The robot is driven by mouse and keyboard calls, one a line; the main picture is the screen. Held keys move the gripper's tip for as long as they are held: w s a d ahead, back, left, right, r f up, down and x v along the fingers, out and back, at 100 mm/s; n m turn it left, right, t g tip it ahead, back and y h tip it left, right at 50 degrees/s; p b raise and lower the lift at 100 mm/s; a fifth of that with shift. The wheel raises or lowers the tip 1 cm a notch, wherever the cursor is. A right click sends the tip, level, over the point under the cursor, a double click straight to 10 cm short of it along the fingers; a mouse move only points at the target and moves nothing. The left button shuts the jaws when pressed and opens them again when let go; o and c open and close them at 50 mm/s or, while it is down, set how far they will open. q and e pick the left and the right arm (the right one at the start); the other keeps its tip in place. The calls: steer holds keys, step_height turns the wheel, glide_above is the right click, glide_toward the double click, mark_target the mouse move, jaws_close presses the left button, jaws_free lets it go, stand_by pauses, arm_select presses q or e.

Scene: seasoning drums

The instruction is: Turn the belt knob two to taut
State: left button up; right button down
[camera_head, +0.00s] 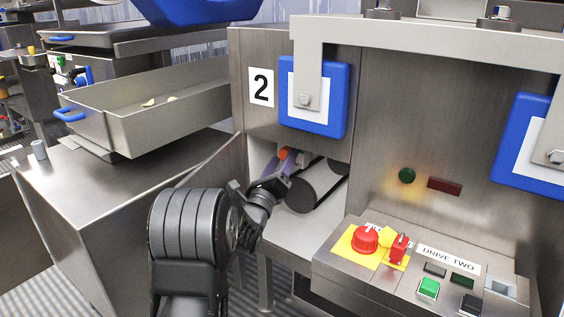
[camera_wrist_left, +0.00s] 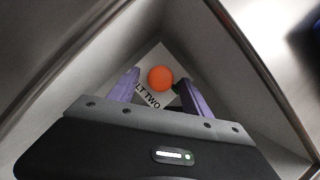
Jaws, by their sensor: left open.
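The belt knob two is orange and round. It shows in the head view (camera_head: 283,153) inside the open bay below the number 2 sign, and in the left wrist view (camera_wrist_left: 160,78) on a white plate. A label reading "LT TWO" (camera_wrist_left: 147,95) is partly visible under it. My left gripper (camera_head: 281,164) reaches into the bay at the knob. Its purple fingers are open, one on each side of the knob in the left wrist view, with no clear contact. The knob's pointer or setting cannot be made out. My right gripper is not in view.
A black belt (camera_head: 317,190) runs over pulleys just right of my gripper. The bay's metal walls are close around it. A "DRIVE TWO" panel (camera_head: 447,258) with a red stop button (camera_head: 365,238) stands at lower right. A metal tray (camera_head: 170,105) stands at left.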

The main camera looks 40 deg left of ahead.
arm_select(q)
steer(key=shift+s+d+f+p, duration=0.15)
steer(key=shift+s+p, duration=0.15)
steer(key=shift+s, duration=0.35)
steer(key=v, duration=0.6)
steer(key=shift+s+f+p, duration=0.2)
steer(key=shift+p, duration=0.1)
steer(key=shift+s+d, duration=0.1)
